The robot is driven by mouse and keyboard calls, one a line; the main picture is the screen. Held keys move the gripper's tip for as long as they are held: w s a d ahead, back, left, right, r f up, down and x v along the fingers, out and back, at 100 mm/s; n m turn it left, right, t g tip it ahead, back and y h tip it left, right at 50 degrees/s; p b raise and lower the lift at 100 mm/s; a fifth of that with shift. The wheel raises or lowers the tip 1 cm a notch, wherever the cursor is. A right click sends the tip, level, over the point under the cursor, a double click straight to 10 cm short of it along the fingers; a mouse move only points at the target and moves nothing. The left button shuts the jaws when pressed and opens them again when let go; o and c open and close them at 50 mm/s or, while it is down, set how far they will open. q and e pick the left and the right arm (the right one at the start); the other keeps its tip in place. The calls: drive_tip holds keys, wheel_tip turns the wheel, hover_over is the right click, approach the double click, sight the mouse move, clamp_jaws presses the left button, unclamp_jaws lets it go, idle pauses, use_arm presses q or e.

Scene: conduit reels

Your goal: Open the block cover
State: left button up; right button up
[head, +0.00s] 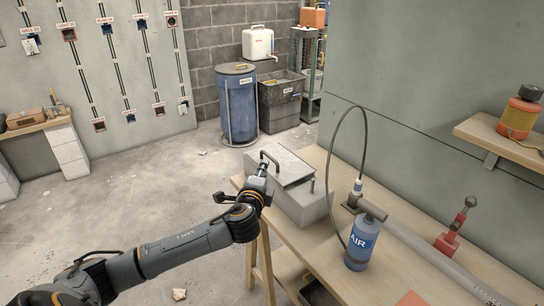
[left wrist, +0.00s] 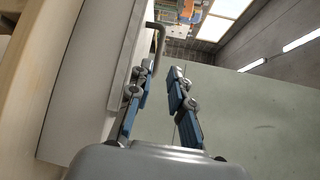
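The block is a grey metal box (head: 308,206) at the left end of the workbench. Its flat grey cover (head: 290,168) carries a dark bent handle (head: 270,157) on its left part. Whether the cover is slightly raised is hard to tell. My left gripper (head: 263,168) is at the left side of the box, close to the handle. In the left wrist view my left gripper (left wrist: 163,70) has its fingers apart, with nothing held. The handle (left wrist: 161,40) shows just beyond the left fingertip there; contact cannot be told. My right gripper is out of view.
On the workbench (head: 390,280) stand a blue AIR bottle (head: 361,245) with a black hose, a long grey rail (head: 425,246) and a red lever clamp (head: 452,232). A wall shelf (head: 500,143) is at right. The floor (head: 150,185) at left is mostly open.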

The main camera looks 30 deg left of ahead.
sight(269, 157)
use_arm(q)
drive_tip(key=x, duration=0.9)
drive_tip(key=shift+w+a+f, duration=0.1)
drive_tip(key=shift+w+f, duration=0.05)
drive_tip(key=shift+w, duration=0.2)
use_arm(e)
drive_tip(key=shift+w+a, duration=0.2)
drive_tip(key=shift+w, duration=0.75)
use_arm(q)
drive_tip(key=shift+c, duration=0.2)
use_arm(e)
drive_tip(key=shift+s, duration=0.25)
use_arm(q)
clamp_jaws()
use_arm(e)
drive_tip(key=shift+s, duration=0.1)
